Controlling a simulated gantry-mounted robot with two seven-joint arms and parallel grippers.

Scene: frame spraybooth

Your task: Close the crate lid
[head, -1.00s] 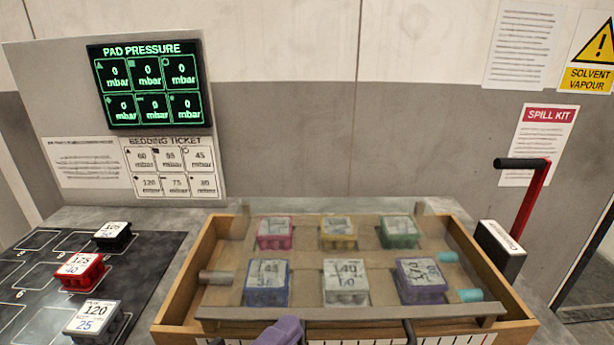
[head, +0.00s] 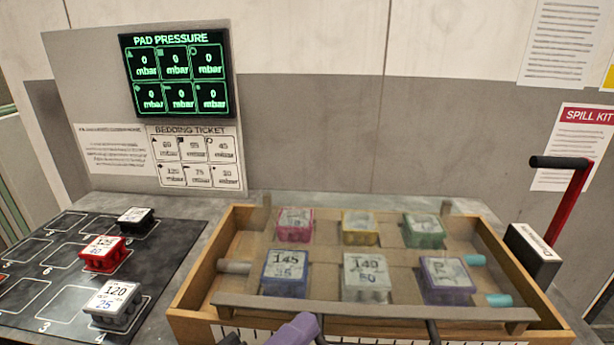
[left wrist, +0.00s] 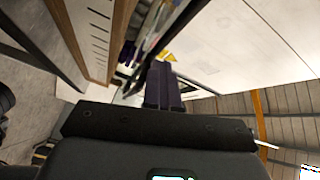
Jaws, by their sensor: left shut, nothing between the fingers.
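The wooden crate (head: 185,295) stands on the bench, holding several coloured, labelled blocks. They look hazy, as if under a clear panel; I cannot tell for sure that this is the lid. A grey-brown bar (head: 400,313) runs across the crate's front, just above its front wall. My left gripper (head: 302,322) has purple fingers, shut and empty, at the front of the crate near this bar. I cannot tell whether they touch it. In the left wrist view the shut fingers (left wrist: 162,88) point towards the crate's front face (left wrist: 100,35) side. My right gripper is not in view.
A black mat (head: 60,285) with black, red and grey blocks lies left of the crate. A red lever with a black grip (head: 562,163) stands at the right beside a dark box (head: 532,252). A pressure display (head: 178,75) stands behind on the left.

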